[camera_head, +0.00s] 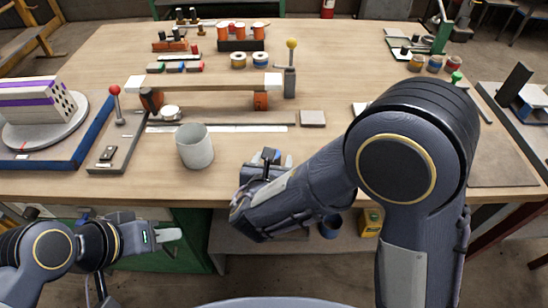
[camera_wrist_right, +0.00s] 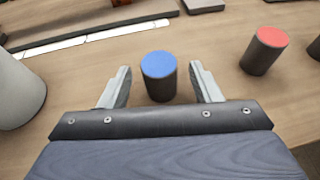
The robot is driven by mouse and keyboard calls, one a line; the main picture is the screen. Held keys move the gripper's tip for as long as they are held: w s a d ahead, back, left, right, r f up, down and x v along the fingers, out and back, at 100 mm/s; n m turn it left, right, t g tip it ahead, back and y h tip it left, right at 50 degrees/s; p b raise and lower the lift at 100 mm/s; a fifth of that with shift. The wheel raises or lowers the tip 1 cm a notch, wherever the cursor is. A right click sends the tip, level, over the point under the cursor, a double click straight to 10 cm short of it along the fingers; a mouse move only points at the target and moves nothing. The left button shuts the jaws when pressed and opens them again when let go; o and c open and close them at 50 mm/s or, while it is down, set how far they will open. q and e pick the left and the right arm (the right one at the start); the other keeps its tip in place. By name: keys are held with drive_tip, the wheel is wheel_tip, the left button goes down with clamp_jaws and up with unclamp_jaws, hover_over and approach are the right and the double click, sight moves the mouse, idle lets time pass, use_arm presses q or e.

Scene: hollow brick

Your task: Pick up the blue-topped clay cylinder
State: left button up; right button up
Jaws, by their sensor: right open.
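The blue-topped clay cylinder (camera_wrist_right: 158,82) stands upright on the wooden table in the right wrist view, dark grey below its blue top. My right gripper (camera_wrist_right: 160,67) is open, with one finger on each side of the cylinder. In the head view my right gripper (camera_head: 270,157) is over the table's front part, and the cylinder cannot be made out there. My left gripper (camera_head: 168,235) is off the table's front edge at lower left, away from the cylinder. Its jaw opening is unclear.
A red-topped cylinder (camera_wrist_right: 264,50) stands to the right, with another dark object at the right edge. A grey cup (camera_head: 195,146) stands to the left, also in the wrist view (camera_wrist_right: 18,90). A raised beam (camera_head: 205,85) and a flat strip (camera_head: 220,128) lie behind.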

drive_tip(key=x, duration=0.3)
drive_tip(key=shift+w, duration=0.2)
drive_tip(key=shift+c, duration=0.2)
drive_tip(key=c, duration=1.1)
drive_tip(key=shift+o, duration=0.2)
drive_tip(key=shift+r, duration=0.1)
